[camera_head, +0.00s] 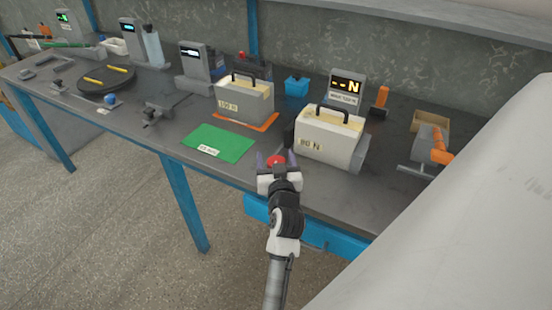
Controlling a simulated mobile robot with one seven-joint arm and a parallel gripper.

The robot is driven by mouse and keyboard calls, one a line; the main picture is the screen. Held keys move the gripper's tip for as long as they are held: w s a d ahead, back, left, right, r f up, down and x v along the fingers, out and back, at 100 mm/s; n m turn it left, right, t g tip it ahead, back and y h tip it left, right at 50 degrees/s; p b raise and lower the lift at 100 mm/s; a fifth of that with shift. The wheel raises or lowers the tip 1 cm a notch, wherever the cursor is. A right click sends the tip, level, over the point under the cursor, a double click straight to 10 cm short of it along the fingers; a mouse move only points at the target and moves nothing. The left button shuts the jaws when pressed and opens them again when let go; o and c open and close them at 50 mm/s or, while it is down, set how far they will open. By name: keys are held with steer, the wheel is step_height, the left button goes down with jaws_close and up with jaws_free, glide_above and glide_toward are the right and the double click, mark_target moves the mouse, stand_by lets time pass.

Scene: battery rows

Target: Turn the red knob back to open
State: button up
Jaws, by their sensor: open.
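The red knob (277,160) shows near the front edge of the bench, just left of the white case labelled 80 N (328,138). My gripper (277,163) reaches in from below, with its two dark fingers apart, one on each side of the knob in this view. The gripper is open. I cannot tell whether the fingers touch the knob. The gripper body hides the knob's lower part and whatever it sits on, so its turned position cannot be read.
A display unit (347,92) stands behind the white case. A second case (244,100) sits on an orange mat to the left, with a green mat (218,142) in front of it. A grey clamp-like tool with an orange part (430,147) lies at right.

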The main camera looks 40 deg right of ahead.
steer(key=b+v, duration=0.3)
steer(key=v, duration=1.1)
